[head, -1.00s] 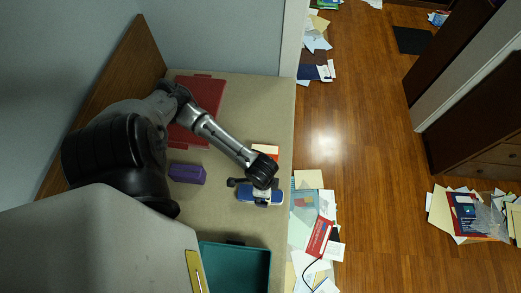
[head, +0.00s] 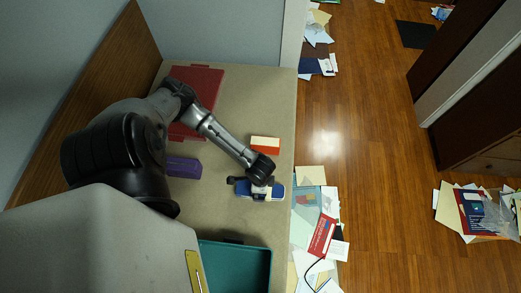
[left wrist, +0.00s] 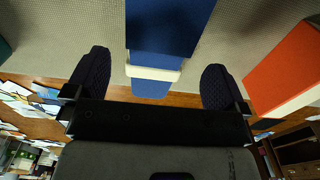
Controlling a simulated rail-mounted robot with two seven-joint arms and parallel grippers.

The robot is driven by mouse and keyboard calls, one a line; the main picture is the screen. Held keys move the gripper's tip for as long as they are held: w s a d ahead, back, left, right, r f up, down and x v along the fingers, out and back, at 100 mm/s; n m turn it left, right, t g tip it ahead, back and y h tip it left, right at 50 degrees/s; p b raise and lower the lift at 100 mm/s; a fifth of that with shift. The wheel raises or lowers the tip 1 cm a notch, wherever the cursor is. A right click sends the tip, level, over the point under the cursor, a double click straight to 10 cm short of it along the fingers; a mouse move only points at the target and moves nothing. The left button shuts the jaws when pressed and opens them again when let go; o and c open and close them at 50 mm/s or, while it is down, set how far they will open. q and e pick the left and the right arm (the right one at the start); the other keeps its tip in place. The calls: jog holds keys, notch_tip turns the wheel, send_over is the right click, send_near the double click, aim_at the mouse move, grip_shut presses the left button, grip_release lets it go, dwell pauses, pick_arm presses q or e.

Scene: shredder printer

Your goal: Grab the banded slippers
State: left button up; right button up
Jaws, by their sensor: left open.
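The banded slippers (head: 278,191), blue with a pale band, lie on the beige tabletop near its right edge in the head view. My left gripper (head: 250,187) is open over them, pointing down, and partly hides them. In the left wrist view the blue slippers with the white band (left wrist: 155,68) sit between my two dark, spread fingers (left wrist: 155,82). Clear gaps show on both sides, and no finger appears to touch them there. How far below the fingertips they lie is hard to tell. My right gripper is not in view.
A red and white box (head: 265,146) lies close by; it also shows in the left wrist view (left wrist: 285,70). A purple block (head: 183,167), a red folder (head: 203,95) and a teal tray (head: 236,262) share the table. Papers litter the floor beyond the table edge.

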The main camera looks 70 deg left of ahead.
pick_arm(q)
jog(key=shift+d+f+b, duration=0.15)
jog(key=shift+f+b, duration=1.45)
jog(key=shift+f, duration=1.05)
jog(key=shift+c, duration=0.5)
jog(key=shift+c, duration=0.6)
jog(key=c, duration=0.8)
